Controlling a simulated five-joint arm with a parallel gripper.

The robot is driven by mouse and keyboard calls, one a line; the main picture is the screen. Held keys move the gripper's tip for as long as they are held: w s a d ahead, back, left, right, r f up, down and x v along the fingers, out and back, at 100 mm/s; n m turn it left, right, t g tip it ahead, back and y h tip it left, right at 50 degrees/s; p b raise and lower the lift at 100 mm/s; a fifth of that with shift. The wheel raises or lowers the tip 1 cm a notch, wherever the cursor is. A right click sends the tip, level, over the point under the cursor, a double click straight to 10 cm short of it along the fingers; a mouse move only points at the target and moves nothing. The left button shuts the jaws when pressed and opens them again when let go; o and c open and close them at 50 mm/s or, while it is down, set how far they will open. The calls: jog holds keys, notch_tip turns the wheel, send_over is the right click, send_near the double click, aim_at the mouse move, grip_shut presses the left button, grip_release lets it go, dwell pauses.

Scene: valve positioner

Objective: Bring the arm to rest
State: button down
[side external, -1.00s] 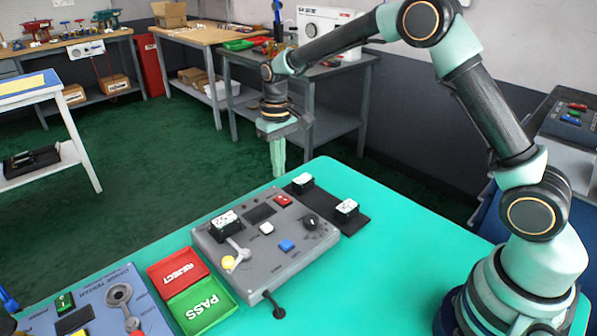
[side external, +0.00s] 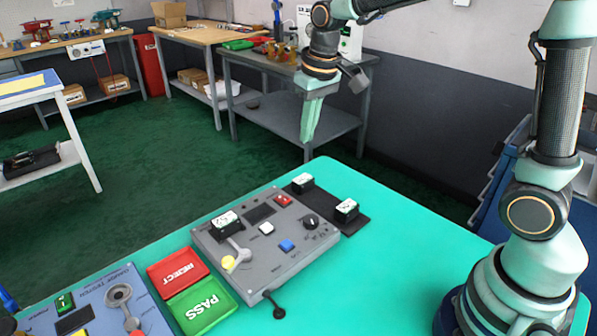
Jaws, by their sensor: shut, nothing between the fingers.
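My gripper (side external: 309,137) hangs above and beyond the far edge of the green table, its fingers together, pointing down and slightly tilted, with nothing in them. It is well clear of everything on the table. My arm reaches up out of the top of the picture from its base at the right. The grey control box (side external: 268,240) stands on the table below, with a red button (side external: 283,200), a white button (side external: 266,228), a blue button (side external: 286,245), a black knob (side external: 310,222) and a yellow-tipped lever (side external: 232,260).
Small blocks with white tops stand on the box (side external: 226,220) and on a black strip (side external: 346,207) behind it. A red REJECT tray (side external: 177,268) and a green PASS tray (side external: 201,305) lie left of the box. A blue-grey tester (side external: 103,297) is at front left. The table's right part is clear.

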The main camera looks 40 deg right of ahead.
jog(key=s+d+r+t, duration=0.2)
jog(key=s+t, duration=0.1)
jog(key=s, duration=1.1)
jog(key=shift+r, duration=0.3)
